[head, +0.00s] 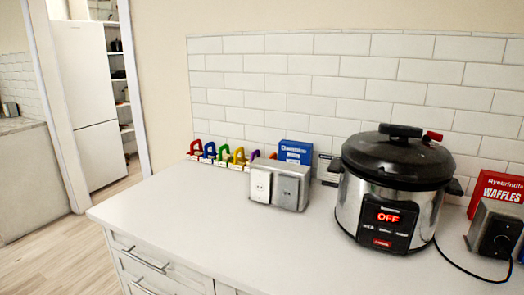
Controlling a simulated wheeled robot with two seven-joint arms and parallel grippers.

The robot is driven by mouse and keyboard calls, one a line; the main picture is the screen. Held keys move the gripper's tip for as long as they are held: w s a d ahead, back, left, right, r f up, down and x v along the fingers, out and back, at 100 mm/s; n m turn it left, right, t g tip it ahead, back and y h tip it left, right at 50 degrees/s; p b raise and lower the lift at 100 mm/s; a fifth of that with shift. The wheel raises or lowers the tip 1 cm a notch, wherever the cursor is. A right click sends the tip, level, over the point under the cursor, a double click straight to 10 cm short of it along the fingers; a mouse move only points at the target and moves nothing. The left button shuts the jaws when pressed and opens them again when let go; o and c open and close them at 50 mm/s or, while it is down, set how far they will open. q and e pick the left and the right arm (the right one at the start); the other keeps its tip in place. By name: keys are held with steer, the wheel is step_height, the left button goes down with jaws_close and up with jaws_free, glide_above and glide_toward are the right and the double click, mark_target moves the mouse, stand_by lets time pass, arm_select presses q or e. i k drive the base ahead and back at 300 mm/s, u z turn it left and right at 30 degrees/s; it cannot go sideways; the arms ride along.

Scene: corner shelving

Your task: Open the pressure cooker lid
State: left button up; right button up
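The pressure cooker (350,205) stands upright on the white counter, right of the middle in the head view. It has a steel body and a front panel (388,222) that reads OFF in red. Its black lid (385,160) sits on top of the body and looks closed. A black handle (400,131) is at the top of the lid, and a red-tipped part (433,136) sticks up at its right. Neither of my grippers is in the view.
A metal outlet box (289,186) and a blue box (295,152) stand left of the cooker. Several coloured padlock-like items (223,155) line the tiled wall. A red waffles box (497,190) and a dark socket box (495,228) with a cord stand at right. The counter's front left (180,215) is clear.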

mark_target(414, 162)
steer(key=z, duration=2.1)
steer(key=k, duration=0.9)
steer(key=u, duration=1.6)
steer(key=i, duration=0.55)
